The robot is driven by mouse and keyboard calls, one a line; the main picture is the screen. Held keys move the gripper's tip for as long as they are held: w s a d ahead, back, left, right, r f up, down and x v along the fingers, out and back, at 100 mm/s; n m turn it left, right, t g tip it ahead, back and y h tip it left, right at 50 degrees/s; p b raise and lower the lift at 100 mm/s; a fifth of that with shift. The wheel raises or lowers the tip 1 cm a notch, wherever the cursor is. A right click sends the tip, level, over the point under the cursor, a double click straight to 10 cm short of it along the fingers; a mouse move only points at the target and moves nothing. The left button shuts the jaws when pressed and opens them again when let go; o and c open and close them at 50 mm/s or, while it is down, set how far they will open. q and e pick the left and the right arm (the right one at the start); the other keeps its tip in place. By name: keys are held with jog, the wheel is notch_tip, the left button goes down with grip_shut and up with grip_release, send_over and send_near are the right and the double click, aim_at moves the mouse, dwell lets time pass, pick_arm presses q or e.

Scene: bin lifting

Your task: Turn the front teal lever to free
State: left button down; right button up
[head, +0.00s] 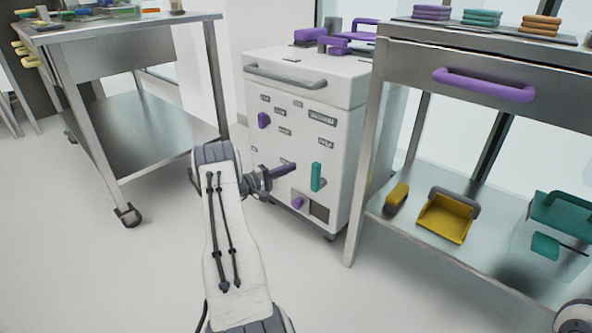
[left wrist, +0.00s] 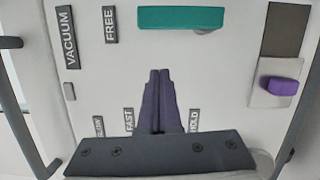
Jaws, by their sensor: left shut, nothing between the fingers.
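The teal lever (head: 317,177) stands upright on the front of a white cabinet (head: 270,100). In the left wrist view the lever (left wrist: 180,17) lies across the top, one end towards the FREE label (left wrist: 110,24); the HOLD label (left wrist: 194,120) is lower down, partly hidden by my gripper. My left gripper (head: 292,165) has its purple fingers just left of the lever in the head view. The left wrist view shows the fingers (left wrist: 158,75) pressed together and empty, with a gap to the lever. My right gripper is out of view.
A purple knob (head: 298,203) sits below the lever, another purple knob (head: 264,120) upper left. A grey handle bar (head: 285,77) crosses the cabinet top. A steel table (head: 385,150) stands close on the right, a steel cart (head: 75,70) left. Floor between is clear.

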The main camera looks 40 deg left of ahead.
pick_arm(q)
jog(key=p+v, duration=0.2)
jog(key=v, duration=0.5)
jog(key=shift+s, duration=0.2)
jog(key=shift+a+r, duration=0.1)
